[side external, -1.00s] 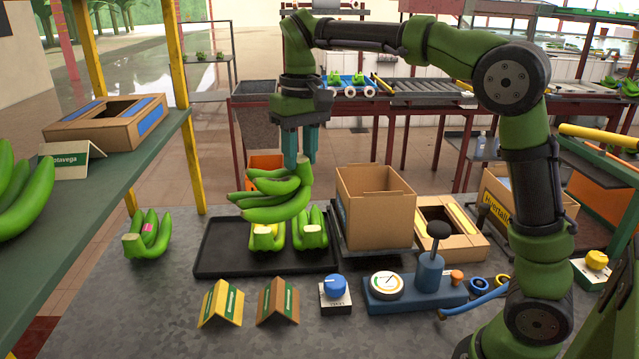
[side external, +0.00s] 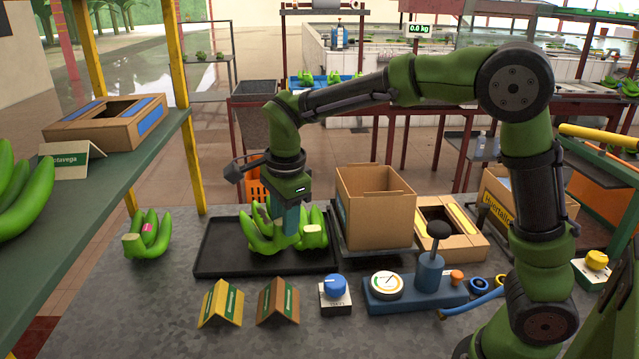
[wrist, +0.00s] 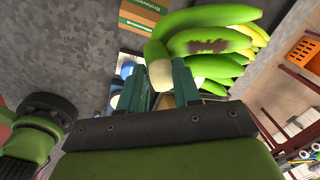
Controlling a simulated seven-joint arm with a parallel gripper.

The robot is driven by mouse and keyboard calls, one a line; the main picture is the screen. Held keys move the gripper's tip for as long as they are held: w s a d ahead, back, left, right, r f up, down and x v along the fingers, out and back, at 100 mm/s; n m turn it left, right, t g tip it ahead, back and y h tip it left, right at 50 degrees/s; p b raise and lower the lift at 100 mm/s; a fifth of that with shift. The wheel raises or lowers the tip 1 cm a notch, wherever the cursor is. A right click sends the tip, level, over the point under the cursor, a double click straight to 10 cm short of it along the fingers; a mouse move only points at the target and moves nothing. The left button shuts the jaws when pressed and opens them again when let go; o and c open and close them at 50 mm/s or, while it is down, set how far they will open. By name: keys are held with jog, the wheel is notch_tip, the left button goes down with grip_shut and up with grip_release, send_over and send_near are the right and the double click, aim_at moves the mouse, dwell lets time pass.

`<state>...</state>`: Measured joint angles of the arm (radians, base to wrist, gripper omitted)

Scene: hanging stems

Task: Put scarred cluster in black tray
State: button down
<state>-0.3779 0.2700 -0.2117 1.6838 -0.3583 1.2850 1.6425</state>
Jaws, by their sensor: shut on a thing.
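The scarred cluster (side external: 258,232) is a green banana bunch. In the wrist view it has a brown scarred patch (wrist: 205,46) on one finger. My gripper (side external: 286,222) is shut on its pale crown, which shows between the jaws in the wrist view (wrist: 160,82). The cluster is low over the black tray (side external: 215,262), overlapping the bunches there. I cannot tell whether it rests on the tray floor or on other bananas. Another green cluster (side external: 316,232) lies in the tray at the right. A further bunch there is mostly hidden.
A green cluster with a pink label (side external: 148,235) lies left of the tray. An open cardboard box (side external: 375,215) stands close on the right. Yellow (side external: 220,305) and brown (side external: 278,303) tent cards and a blue knob (side external: 335,287) are in front. The tray's left part is bare.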

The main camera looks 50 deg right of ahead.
jog(key=m, duration=0.3)
jog(key=f+m, duration=0.1)
jog(key=shift+w+d+h, duration=0.15)
jog(key=shift+w+h, duration=0.15)
jog(key=shift+w, duration=0.1)
jog(key=shift+w+m, duration=0.15)
jog(key=shift+m, duration=0.75)
jog(key=shift+w, duration=0.3)
jog(key=w+a+f, duration=0.1)
jog(key=w+f, duration=0.1)
jog(key=w, duration=0.5)
jog(key=w+a+f, duration=0.1)
jog(key=w+f, duration=0.1)
jog(key=w, duration=0.6)
jog(key=shift+a+f, duration=0.3)
jog(key=shift+f, duration=0.1)
jog(key=shift+f, duration=0.15)
jog(key=shift+f, duration=0.35)
jog(key=c, duration=0.8)
grip_release()
jog(key=shift+f, duration=0.15)
